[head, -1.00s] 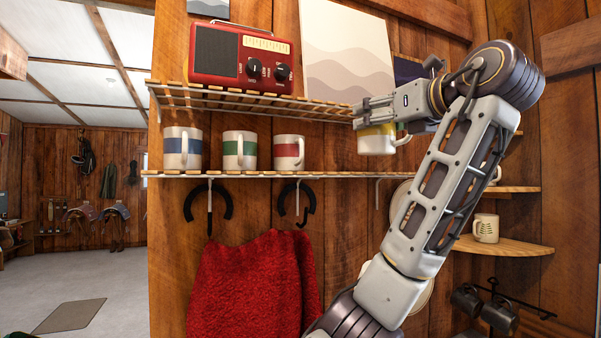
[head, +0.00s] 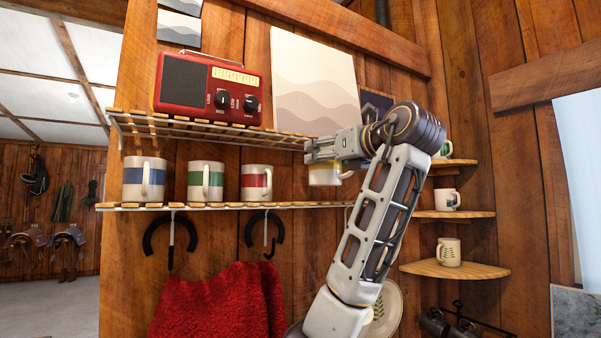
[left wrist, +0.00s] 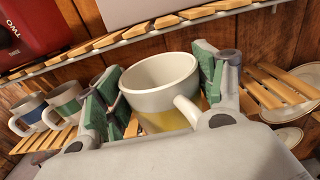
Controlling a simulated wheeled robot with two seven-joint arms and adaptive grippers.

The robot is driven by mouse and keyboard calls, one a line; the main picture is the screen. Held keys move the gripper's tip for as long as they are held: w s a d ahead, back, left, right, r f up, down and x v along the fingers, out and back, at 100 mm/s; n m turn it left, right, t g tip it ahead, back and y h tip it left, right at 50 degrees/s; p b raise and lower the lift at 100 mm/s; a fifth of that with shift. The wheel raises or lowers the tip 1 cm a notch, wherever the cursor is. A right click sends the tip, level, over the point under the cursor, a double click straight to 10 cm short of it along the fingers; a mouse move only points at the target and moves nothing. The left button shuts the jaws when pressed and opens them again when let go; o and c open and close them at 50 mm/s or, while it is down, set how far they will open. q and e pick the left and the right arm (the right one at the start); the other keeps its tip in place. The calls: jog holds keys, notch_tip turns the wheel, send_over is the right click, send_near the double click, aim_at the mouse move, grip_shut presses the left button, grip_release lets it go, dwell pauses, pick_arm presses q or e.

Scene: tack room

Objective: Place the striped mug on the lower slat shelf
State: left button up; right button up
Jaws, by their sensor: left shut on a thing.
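The striped mug (head: 325,174) is white with a yellow band. My left gripper (head: 318,150) is shut on it, and the mug is upright or nearly so. In the left wrist view the mug (left wrist: 160,82) sits between the green-padded fingers, its handle toward the camera. The lower slat shelf (head: 225,206) is on the wooden wall; the mug hangs near its right end, with a small gap below it in the head view. Whether it is directly over the slats is hard to tell. My right gripper is not in view.
A blue-banded mug (head: 144,179), a green-banded mug (head: 206,181) and a red-banded mug (head: 256,183) stand on the lower shelf's left part. The upper slat shelf (head: 215,133) is close above, holding a red radio (head: 208,90) and a picture (head: 313,82). Slats right of the red-banded mug look free.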

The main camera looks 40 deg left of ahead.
pick_arm(q)
jog(key=p+x, duration=0.2)
jog(key=x, duration=1)
jog(key=shift+s+p, duration=0.1)
jog(key=shift+p, duration=0.3)
jog(key=shift+d, duration=0.1)
jog(key=shift+f+p, duration=0.5)
jog(key=shift+f, duration=1.2)
jog(key=shift+f, duration=0.2)
